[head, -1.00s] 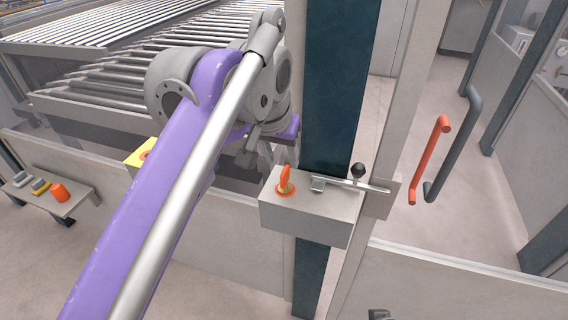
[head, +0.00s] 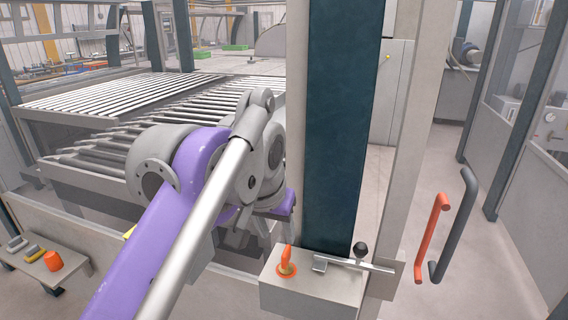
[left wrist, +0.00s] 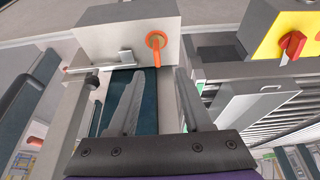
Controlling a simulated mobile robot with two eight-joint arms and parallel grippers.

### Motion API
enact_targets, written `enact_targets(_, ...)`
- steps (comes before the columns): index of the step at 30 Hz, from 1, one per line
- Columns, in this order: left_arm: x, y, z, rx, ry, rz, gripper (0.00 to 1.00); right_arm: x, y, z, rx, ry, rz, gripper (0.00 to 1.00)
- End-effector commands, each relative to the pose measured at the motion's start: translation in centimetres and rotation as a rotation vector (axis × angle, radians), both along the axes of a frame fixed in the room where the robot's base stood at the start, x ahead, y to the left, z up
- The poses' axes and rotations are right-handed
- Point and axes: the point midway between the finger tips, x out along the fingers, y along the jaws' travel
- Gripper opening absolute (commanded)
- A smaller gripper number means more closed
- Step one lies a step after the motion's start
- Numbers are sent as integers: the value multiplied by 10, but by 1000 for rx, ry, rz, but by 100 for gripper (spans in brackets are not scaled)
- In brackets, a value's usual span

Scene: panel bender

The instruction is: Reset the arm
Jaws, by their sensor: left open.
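My left arm with its purple link (head: 165,245) comes in from the lower left in the head view. Its left gripper (left wrist: 158,73) shows best in the left wrist view, with two grey fingers apart and nothing between them. In that view the grey switch box (left wrist: 130,35) with an orange rotary handle (left wrist: 156,41) lies beyond the fingertips, apart from them. The same box (head: 310,291) stands right of my left wrist in the head view, with its orange handle (head: 286,262) upright on top. My right gripper is out of view.
A door latch bar with a black knob (head: 360,249) sits by the box, beside a dark post (head: 338,125). Orange (head: 437,235) and grey door handles stand right. A yellow box with a red switch (left wrist: 292,44) is near. Roller conveyors lie behind; a small shelf (head: 45,265) is left.

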Motion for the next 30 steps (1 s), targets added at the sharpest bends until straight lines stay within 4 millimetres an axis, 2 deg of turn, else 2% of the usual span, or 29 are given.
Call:
enact_targets(2, -6, 17, -14, 0, -5, 28, 49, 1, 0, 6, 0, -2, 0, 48)
enact_targets(5, -21, 46, -48, -3, -15, 79, 49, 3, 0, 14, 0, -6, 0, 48)
enact_targets(8, -49, 80, -96, -5, -28, 136, 49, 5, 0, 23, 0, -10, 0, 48)
enact_targets(12, -100, 120, -170, -8, -49, 213, 49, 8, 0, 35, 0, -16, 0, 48)
enact_targets(15, -136, 139, -215, -10, -60, 255, 49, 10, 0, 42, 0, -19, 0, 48)
enact_targets(18, -162, 150, -247, -11, -68, 284, 49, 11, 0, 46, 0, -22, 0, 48)
enact_targets(21, -178, 156, -266, -10, -73, 299, 49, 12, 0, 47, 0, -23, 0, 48)
enact_targets(23, -182, 157, -271, -11, -75, 303, 49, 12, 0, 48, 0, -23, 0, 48)
enact_targets(30, -183, 158, -274, -11, -75, 304, 49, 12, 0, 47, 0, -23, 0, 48)
